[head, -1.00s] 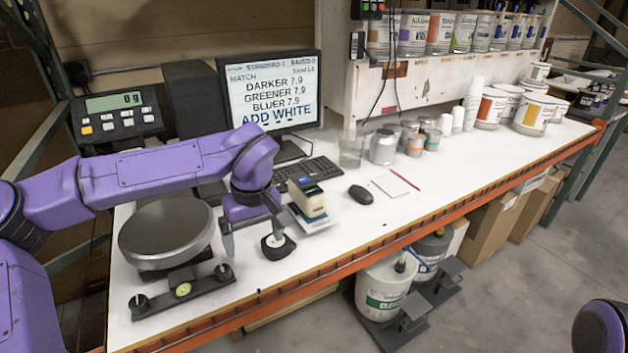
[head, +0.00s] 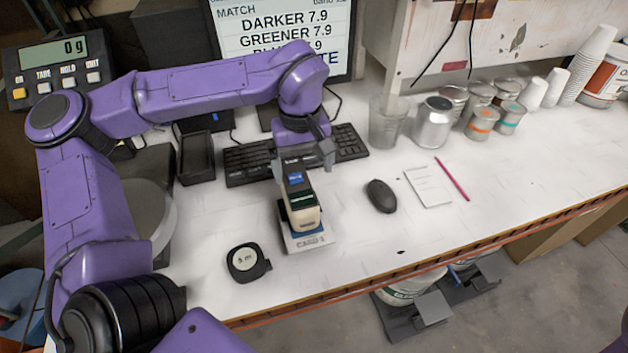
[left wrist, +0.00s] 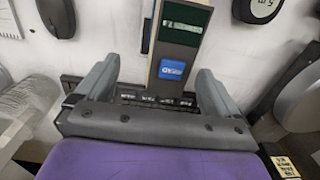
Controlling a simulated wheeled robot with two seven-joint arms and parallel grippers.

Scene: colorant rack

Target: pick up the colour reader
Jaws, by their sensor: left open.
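My left gripper (head: 305,152) is open at the reader's far end. In the left wrist view, the open left gripper (left wrist: 158,72) has one finger on each side of the reader (left wrist: 182,42), with a gap on both sides. The reader's lower part is partly hidden in that view. My right gripper is not in view.
A black tape measure (head: 246,261) lies left of the reader, and a black mouse (head: 381,196) lies right of it. A keyboard (head: 247,163) is behind. A notepad (head: 428,186) and red pencil (head: 453,179) lie further right. The bench front between is clear.

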